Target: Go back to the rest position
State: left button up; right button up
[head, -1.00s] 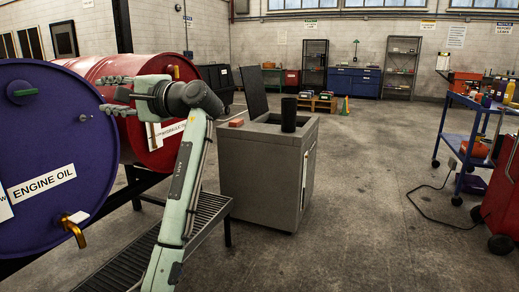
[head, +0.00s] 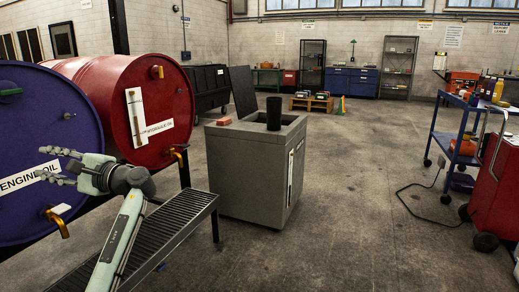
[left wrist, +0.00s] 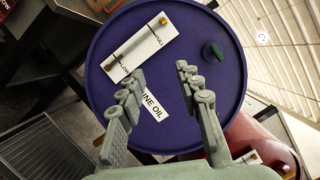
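My left gripper (head: 58,165) is in front of the blue engine oil drum (head: 40,130) in the head view, its fingers pointing left. In the left wrist view its two fingers (left wrist: 160,98) stand apart with nothing between them, and the drum's round face (left wrist: 178,60) with its level gauge and label lies beyond. I cannot tell whether a finger touches the drum. My right gripper is not in view.
A red hydraulic oil drum (head: 166,82) lies beside the blue one, above a grated drip tray (head: 165,228). A grey cabinet (head: 245,175) holds a black cylinder (head: 274,113). A blue cart (head: 440,150) and a red cabinet (head: 492,190) stand right. The middle floor is clear.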

pick_arm(q)
jog(key=s+a+f+m+g+y, duration=0.1)
jog(key=s+a+f, duration=0.15)
jog(key=a, duration=0.25)
jog(key=s+a+f+g, duration=0.1)
jog(key=s+a+f, duration=0.1)
jog(key=a+f, duration=0.15)
jog(key=w+f+t+h, duration=0.3)
jog(key=w+f+t, duration=0.1)
jog(key=w+f, duration=0.1)
jog(key=w+d+f+n+t+h, duration=0.6)
jog(key=w+d+f+h, duration=0.65)
jog(key=d, duration=0.25)
jog(key=s+d+f+g+h, duration=0.15)
jog(key=s+d+f, duration=0.25)
jog(key=s+f, duration=0.7)
jog(key=s+d+f+g+h, duration=0.1)
jog(key=s+d+f+g, duration=0.15)
jog(key=s+f, duration=0.85)
jog(key=s+d+f+g, duration=0.2)
jog(key=s+d+f, duration=0.1)
jog(key=s+f, duration=0.6)
jog(key=s+d+f+g+h, duration=0.1)
jog(key=s+d+f, duration=0.3)
jog(key=s+f, duration=0.6)
jog(key=s+g, duration=0.1)
jog(key=s, duration=0.7)
jog(key=shift+f+m+g, duration=0.15)
jog(key=shift+m+g, duration=0.15)
